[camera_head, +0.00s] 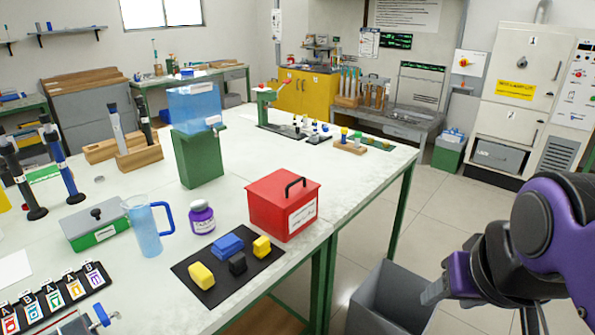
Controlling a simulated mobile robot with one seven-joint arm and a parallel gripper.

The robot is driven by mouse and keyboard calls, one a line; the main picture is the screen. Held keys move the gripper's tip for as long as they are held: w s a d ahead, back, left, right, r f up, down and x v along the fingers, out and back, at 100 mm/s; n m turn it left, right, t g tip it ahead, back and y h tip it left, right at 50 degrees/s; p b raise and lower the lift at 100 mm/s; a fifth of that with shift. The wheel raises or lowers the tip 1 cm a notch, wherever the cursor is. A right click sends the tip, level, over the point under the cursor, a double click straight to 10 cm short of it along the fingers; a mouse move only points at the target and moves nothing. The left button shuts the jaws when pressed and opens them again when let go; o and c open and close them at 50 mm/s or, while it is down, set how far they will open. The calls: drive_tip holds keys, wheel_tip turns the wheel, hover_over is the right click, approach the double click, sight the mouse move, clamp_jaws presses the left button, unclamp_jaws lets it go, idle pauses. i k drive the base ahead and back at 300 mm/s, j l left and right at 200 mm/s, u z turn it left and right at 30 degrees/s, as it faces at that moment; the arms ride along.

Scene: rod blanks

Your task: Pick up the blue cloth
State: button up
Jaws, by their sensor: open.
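The blue cloth (228,245) looks like a small folded bundle. It lies on a black mat (213,301) near the front edge of the white table. Beside it on the mat are a yellow item (201,276) to its left, a dark item (237,264) in front, and another yellow item (262,247) to its right. My gripper (430,295) is at the lower right, off the table and well apart from the cloth. It is open, and I see nothing in it.
A red box (283,205) with a black handle stands just behind and right of the mat. A grey bin (390,298) is on the floor between the table and my arm.

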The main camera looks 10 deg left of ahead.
sight(227, 245)
drive_tip(key=i+u, duration=0.15)
drive_tip(key=u, duration=0.25)
drive_tip(key=i+l+u, duration=0.1)
drive_tip(key=u, duration=0.25)
drive_tip(key=i+l+u, duration=0.15)
drive_tip(key=u, duration=0.25)
drive_tip(key=i, duration=0.1)
